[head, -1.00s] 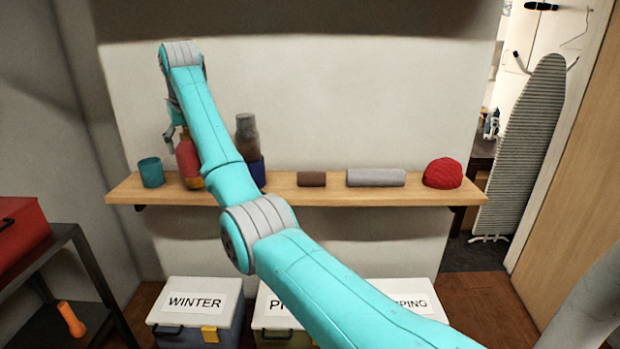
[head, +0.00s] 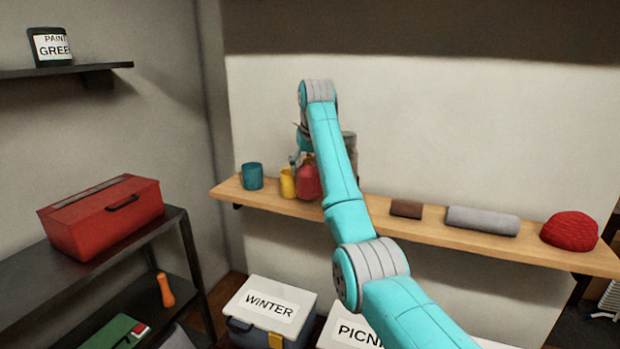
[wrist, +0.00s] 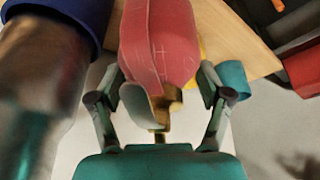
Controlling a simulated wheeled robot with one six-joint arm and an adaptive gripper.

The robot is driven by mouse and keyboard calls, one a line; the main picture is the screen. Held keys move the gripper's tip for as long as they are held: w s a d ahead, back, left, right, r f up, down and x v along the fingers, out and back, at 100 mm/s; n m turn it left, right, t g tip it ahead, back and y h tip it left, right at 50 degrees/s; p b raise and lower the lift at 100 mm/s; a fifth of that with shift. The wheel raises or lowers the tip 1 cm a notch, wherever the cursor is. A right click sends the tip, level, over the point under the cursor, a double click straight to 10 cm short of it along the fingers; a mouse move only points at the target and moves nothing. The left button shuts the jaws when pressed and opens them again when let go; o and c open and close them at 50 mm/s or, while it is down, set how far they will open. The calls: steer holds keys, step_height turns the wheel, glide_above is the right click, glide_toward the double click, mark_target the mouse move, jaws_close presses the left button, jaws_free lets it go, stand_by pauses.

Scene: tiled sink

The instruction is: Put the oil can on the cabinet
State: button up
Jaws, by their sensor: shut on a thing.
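The oil can is a red can (head: 308,182) with a brass-coloured part on top. My gripper (head: 303,155) is shut on its top end, partly hidden by my arm in the head view. In the wrist view the red body (wrist: 160,45) sits between the two fingers of my gripper (wrist: 160,88). The can overlaps the wooden wall shelf (head: 390,216); I cannot tell whether it touches it. No thing is clearly a cabinet; a dark metal rack (head: 30,270) stands at the left.
A teal cup (head: 252,176) and a yellow cup (head: 288,184) stand left of the can. A bottle (wrist: 40,60) is close beside it in the wrist view. A red toolbox (head: 100,222) is on the rack.

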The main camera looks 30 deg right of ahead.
steer(key=shift+f, duration=1.55)
steer(key=shift+f, duration=0.1)
steer(key=o, duration=1.2)
